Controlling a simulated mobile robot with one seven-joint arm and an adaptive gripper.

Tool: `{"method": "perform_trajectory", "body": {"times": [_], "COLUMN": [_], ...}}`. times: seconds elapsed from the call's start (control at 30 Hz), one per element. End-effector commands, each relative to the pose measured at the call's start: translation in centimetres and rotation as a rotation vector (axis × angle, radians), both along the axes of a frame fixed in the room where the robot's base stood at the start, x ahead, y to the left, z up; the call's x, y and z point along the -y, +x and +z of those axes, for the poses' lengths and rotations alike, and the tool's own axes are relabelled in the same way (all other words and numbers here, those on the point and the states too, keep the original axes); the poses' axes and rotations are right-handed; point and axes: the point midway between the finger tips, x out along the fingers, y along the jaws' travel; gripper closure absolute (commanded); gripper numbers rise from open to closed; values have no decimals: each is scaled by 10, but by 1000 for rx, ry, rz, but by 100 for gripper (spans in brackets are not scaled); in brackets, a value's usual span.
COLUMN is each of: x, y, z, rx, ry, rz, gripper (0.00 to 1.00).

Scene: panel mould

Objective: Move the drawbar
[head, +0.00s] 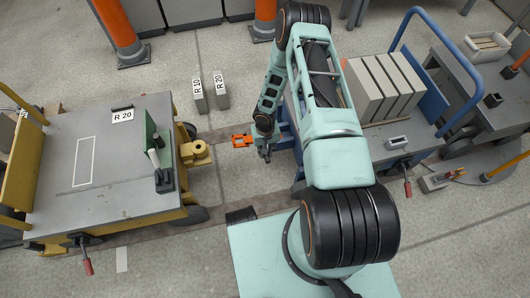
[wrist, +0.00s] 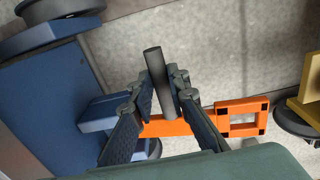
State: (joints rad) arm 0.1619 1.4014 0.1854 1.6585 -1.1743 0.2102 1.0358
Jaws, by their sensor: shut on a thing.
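The drawbar (head: 240,141) is an orange bar with a rectangular open loop at its free end. In the wrist view the drawbar (wrist: 243,104) runs from the blue cart's bracket (wrist: 97,115) toward the right. A grey cylindrical grip (wrist: 155,62) stands up from it. My gripper (wrist: 164,92) is shut on this grip, one finger on each side. In the head view my gripper (head: 266,153) is beside the blue cart (head: 297,140). The loop points left, toward the yellow coupling (head: 197,152) of the R 20 cart, with a gap between. Fingers partly hide the bar.
The grey-topped yellow cart (head: 60,200) labelled R 20 stands left. Two grey floor blocks (head: 209,92) marked R 10 and R 20 stand behind the gap. Grey panels (head: 384,85) stand on the blue cart. Orange posts (head: 120,35) rise at the back. Floor between the carts is open.

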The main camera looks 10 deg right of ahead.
Motion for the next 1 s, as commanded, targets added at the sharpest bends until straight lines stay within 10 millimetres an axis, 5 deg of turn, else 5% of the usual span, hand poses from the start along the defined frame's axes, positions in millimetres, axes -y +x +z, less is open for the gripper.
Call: {"method": "perform_trajectory", "body": {"times": [1.0], "x": [18], "y": [0], "z": [28], "rx": [-1], "ry": [448], "rz": [-3], "gripper": [100]}}
